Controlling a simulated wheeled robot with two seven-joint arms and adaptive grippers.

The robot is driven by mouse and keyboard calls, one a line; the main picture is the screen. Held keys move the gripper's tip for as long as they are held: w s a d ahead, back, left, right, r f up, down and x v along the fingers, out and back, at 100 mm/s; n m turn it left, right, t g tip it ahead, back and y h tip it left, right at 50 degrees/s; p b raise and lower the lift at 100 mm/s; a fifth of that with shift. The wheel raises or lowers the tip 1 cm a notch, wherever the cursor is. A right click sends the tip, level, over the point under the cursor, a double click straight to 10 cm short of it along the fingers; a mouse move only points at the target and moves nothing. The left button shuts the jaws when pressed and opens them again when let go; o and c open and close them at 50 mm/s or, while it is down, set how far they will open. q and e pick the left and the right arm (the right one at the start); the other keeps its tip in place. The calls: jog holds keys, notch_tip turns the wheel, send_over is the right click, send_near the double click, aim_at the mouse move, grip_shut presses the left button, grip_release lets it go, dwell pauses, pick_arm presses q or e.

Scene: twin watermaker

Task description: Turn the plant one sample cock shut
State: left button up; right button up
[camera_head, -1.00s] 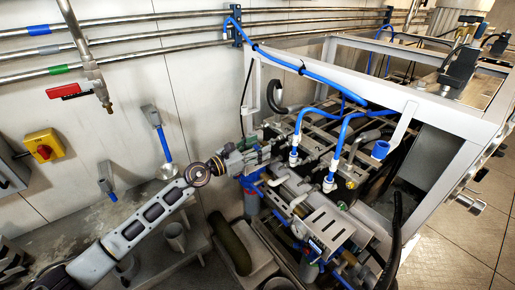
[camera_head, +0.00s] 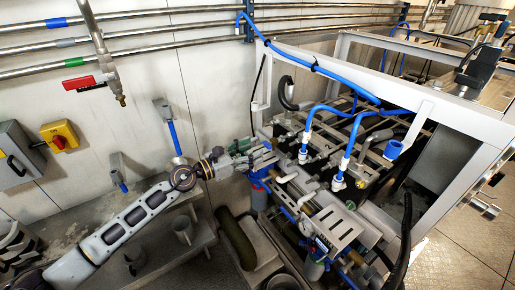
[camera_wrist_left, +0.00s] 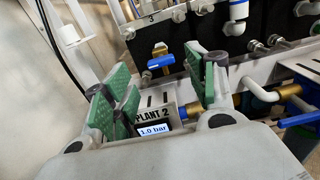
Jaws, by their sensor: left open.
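My left gripper (camera_head: 266,154) is at the near left corner of the watermaker skid, and it is open. In the left wrist view, its two green-padded fingers (camera_wrist_left: 160,92) stand apart with nothing between them. Beyond them is a valve with a blue handle (camera_wrist_left: 153,63) and a brass stem, apart from the fingers. A grey box labelled PLANT 2 (camera_wrist_left: 152,116) with a 1.0 bar display shows between and below the fingers. Another blue handle (camera_wrist_left: 300,121) sits at the right, by a brass fitting (camera_wrist_left: 256,105). I see no plant one label and cannot tell which handle is its sample cock.
The white skid frame (camera_head: 440,110) and blue hoses (camera_head: 320,68) stand over the pipework. A black hose (camera_head: 405,230) rises at the right. A wall valve with a red handle (camera_head: 83,83) and a yellow switch box (camera_head: 59,136) are at the left.

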pick_arm(q)
jog(key=shift+v, duration=2.6)
